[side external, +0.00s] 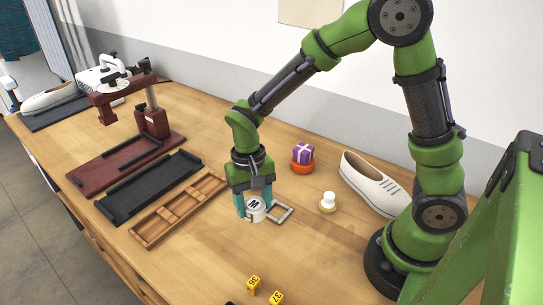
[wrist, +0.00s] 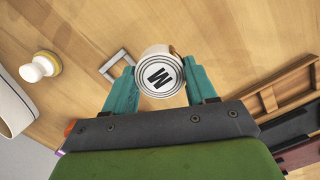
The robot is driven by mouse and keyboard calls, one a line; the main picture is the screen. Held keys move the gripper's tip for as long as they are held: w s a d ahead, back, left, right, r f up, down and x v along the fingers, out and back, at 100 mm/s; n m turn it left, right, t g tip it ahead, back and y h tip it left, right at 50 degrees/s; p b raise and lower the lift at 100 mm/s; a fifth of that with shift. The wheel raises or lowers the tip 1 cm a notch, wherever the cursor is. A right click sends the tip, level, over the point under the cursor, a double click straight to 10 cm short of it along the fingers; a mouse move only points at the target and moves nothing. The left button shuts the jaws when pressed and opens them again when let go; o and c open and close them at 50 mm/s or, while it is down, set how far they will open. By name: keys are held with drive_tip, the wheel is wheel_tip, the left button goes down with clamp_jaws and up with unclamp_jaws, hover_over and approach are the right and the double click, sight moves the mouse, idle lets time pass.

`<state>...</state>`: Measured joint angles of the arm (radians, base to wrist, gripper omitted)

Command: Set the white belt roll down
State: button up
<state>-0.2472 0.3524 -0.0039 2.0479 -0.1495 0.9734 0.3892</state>
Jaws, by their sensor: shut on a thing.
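The white belt roll (side external: 256,211) is a short white cylinder with a black W on its round top. It also shows in the wrist view (wrist: 160,77), between two teal fingers. My gripper (side external: 254,206) is shut on it from both sides, pointing down over the table. The roll looks upright and low, at or just above the wood; I cannot tell whether its base touches. A grey square frame (side external: 282,212) lies flat on the table just right of the roll; it also shows in the wrist view (wrist: 117,66).
Left of the gripper lie a wooden compartment tray (side external: 178,206), a black tray (side external: 150,185) and a dark red press (side external: 150,120). Yellow numbered cubes (side external: 254,284) stand in front.

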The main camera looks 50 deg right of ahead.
drive_tip(key=w+a, duration=0.1)
drive_tip(key=w, duration=0.2)
drive_tip(key=w+a, duration=0.1)
drive_tip(key=w, duration=0.2)
drive_tip(key=w+a+f, duration=0.1)
drive_tip(key=w, duration=0.2)
drive_tip(key=shift+w, duration=0.4)
drive_tip(key=shift+w+f, duration=0.15)
drive_tip(key=shift+w, duration=0.05)
drive_tip(key=shift+f, duration=1.6)
drive_tip(key=shift+f, duration=0.15)
drive_tip(key=o, duration=1.1)
